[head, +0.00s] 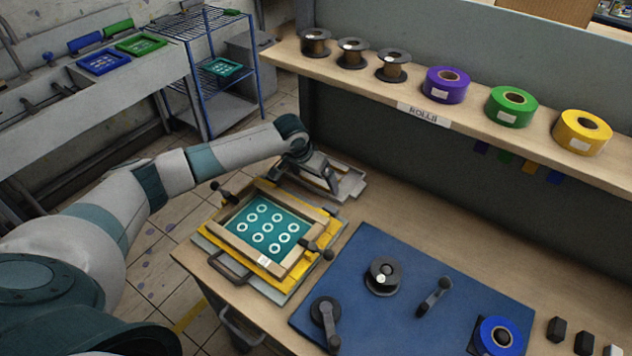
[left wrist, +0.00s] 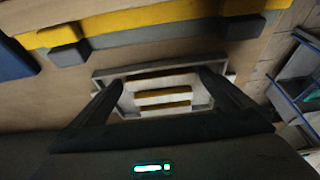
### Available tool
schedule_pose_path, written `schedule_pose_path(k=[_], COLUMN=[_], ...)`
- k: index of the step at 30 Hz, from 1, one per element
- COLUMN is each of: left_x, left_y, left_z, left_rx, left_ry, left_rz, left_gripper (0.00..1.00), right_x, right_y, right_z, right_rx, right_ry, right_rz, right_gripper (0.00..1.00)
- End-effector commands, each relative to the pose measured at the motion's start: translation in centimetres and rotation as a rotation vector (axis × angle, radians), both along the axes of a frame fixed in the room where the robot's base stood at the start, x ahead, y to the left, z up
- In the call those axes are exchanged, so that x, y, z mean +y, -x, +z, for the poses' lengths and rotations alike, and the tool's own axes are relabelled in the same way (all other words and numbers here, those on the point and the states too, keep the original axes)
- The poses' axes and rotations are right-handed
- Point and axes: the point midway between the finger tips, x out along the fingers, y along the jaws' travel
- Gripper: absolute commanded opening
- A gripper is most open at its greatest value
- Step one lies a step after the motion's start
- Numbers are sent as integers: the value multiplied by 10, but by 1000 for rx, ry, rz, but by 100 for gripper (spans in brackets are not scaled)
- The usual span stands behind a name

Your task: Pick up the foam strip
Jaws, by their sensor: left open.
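My left gripper (head: 328,184) is over a shallow grey tray (head: 358,191) behind the printing frame. In the left wrist view, my left gripper (left wrist: 160,82) is open, its dark fingers apart on either side of the tray's inside. Short yellow strips, which look like foam, lie between the fingers in the tray (left wrist: 106,75). The nearer strip (left wrist: 165,106) and another strip (left wrist: 165,96) lie parallel, with pale surfaces around them. I cannot tell whether the fingers touch anything. In the head view my gripper hides the strips. My right gripper is not in view.
A wooden-framed teal screen (head: 265,228) with white rings sits on a yellow base beside the tray. A blue mat (head: 440,318) holds a spool and handled tools. A shelf (head: 455,113) with ribbon rolls and spools overhangs the back of the bench.

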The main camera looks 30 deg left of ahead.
Motion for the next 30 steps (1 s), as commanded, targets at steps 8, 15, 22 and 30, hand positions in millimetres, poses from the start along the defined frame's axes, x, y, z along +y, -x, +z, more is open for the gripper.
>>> schedule_pose_path(k=[8,15,22,30], left_x=[0,0,0,0], left_y=[0,0,-1,-1], left_z=[0,0,6,39], left_rx=[0,0,-1,-5], left_ry=[0,0,1,0], left_rz=[0,0,0,-1], left_gripper=[64,64,64,64], right_x=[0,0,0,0], right_y=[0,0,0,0], right_z=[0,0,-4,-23], right_rx=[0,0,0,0], right_ry=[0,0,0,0], right_rz=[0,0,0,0], right_gripper=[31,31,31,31])
